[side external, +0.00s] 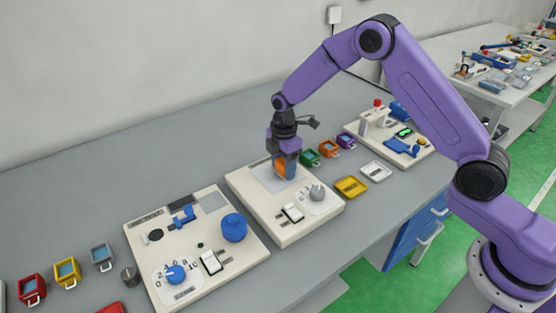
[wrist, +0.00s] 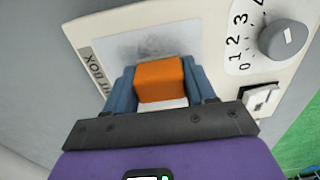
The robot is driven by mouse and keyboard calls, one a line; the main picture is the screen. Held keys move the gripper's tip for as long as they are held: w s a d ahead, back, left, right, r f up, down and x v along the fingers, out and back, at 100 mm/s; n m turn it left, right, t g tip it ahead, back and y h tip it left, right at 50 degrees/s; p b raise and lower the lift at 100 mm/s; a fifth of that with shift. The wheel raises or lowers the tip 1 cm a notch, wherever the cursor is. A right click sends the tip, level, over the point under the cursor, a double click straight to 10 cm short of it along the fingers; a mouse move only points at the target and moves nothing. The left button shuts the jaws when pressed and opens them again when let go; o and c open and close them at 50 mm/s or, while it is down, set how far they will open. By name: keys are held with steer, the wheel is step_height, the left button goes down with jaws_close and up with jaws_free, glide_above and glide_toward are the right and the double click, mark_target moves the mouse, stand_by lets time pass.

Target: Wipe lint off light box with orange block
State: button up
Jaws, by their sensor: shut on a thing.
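My gripper (wrist: 161,88) is shut on the orange block (wrist: 160,79), which sits between its two blue fingers. In the side external view my gripper (side external: 285,162) is over the light box (side external: 247,195), with the orange block (side external: 289,171) at or just above its pale panel (side external: 268,178). I cannot tell whether the block touches the panel. In the wrist view a grey smudge of lint (wrist: 150,46) shows on the panel (wrist: 190,42), just beyond the block. The light box (wrist: 227,12) also carries a numbered grey knob (wrist: 285,38) and a white rocker switch (wrist: 260,98).
A second cream panel with a blue dome (side external: 234,228) stands left of the light box. Green (side external: 310,157), orange (side external: 328,149) and purple (side external: 346,140) small bins stand behind it. Yellow (side external: 351,187) and white (side external: 376,171) trays lie to its right.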

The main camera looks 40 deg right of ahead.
mark_target(291, 181)
steer(key=s, duration=0.3)
steer(key=shift+s, duration=0.2)
step_height(291, 181, up, 8)
stand_by(0.5)
steer(key=shift+w+r, duration=0.1)
stand_by(0.4)
